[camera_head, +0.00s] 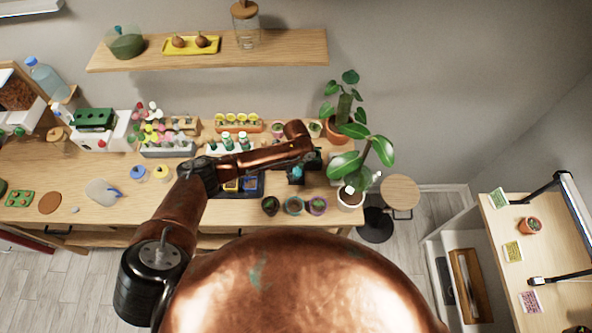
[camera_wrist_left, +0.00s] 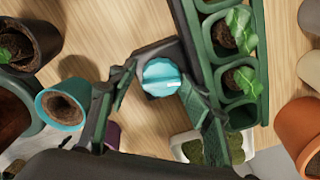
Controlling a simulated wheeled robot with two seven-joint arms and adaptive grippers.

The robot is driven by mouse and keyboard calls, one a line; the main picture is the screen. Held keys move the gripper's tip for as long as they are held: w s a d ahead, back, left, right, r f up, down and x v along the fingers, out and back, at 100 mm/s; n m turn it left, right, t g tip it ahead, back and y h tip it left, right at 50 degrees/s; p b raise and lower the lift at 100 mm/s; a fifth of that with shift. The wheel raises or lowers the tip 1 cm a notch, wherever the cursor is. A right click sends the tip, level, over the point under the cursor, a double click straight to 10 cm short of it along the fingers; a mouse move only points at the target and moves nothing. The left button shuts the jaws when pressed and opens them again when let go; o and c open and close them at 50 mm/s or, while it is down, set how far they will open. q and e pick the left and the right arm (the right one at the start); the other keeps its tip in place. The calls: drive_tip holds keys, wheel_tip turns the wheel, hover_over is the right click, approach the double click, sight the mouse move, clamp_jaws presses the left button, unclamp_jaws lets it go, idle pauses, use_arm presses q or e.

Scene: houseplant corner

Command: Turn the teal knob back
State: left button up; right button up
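The teal knob (camera_wrist_left: 161,77) is round with a pale raised bar across it, and sits on a dark base in the left wrist view. In the head view it is a small teal spot (camera_head: 297,171) beside the end of my left arm. My left gripper (camera_wrist_left: 156,82) is open, with its two fingers on either side of the knob. The left finger stands a little apart from it. The right finger is close to its edge, and I cannot tell whether it touches. My right gripper is not in view.
A green seedling tray (camera_wrist_left: 262,105) is close on the right in the wrist view. A teal pot (camera_wrist_left: 63,108) stands at the left. An orange pot (camera_wrist_left: 300,130) is at the far right. In the head view, a leafy plant in a white pot (camera_head: 350,199) stands right of the gripper.

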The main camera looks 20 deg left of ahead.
sight(296, 171)
use_arm(q)
drive_tip(key=shift+o, duration=0.2)
drive_tip(key=shift+w+r, duration=0.15)
drive_tip(key=shift+r, duration=0.05)
drive_tip(key=shift+d+r, duration=0.1)
drive_tip(key=shift+r, duration=3.7)
